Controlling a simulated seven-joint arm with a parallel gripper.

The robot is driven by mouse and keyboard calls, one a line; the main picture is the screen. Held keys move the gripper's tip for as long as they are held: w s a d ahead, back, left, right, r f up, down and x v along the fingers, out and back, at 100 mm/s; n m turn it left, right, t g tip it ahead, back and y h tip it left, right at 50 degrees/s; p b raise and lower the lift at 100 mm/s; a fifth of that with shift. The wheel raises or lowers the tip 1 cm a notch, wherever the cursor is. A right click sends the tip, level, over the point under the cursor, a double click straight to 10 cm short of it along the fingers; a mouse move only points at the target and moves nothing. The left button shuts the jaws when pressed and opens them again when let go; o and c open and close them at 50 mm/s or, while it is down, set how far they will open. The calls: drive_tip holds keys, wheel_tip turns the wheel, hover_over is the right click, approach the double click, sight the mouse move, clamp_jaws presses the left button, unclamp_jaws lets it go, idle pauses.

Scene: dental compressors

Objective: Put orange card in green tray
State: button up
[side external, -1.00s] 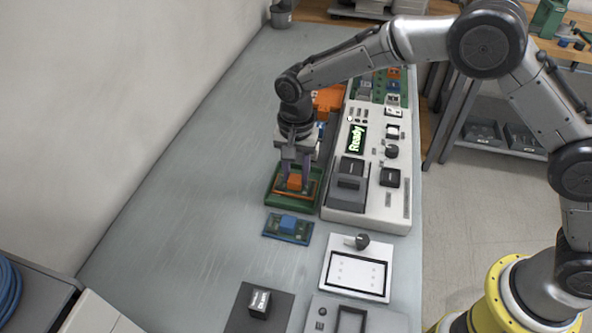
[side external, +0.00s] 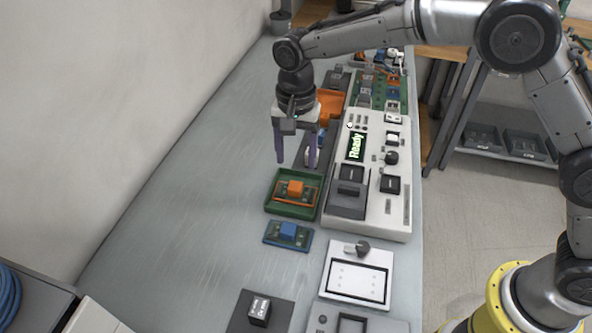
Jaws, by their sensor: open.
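The orange card (side external: 295,189), a small board with an orange block on it, lies inside the green tray (side external: 271,207). The tray sits on the grey bench, left of the white console. My gripper (side external: 296,160) is above and a little behind the tray, with its two purple fingers apart and nothing between them. It does not touch the card.
A blue card (side external: 288,234) lies just in front of the green tray. An orange tray (side external: 330,104) is behind my gripper. The white console (side external: 376,170) reading "Ready" stands to the right. A black block (side external: 259,311) on a dark pad is at the front. The bench's left side is clear.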

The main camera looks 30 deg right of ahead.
wheel_tip(320, 180, up, 5)
drive_tip(key=shift+f, duration=0.1)
idle(0.3)
drive_tip(key=s+d+r+n+t, duration=0.2)
drive_tip(key=s+d+r+n, duration=0.2)
drive_tip(key=s+d+r, duration=0.8)
drive_tip(key=s+d+f+n+t, duration=0.1)
drive_tip(key=s+d+f+n, duration=0.1)
drive_tip(key=s+d, duration=0.3)
drive_tip(key=s+d+f+n+t, duration=0.2)
drive_tip(key=s+d, duration=0.3)
drive_tip(key=s, duration=0.7)
drive_tip(key=shift+s+d+f+n+t, duration=0.25)
drive_tip(key=shift+s+f+n+t, duration=0.1)
drive_tip(key=shift+f+n, duration=0.2)
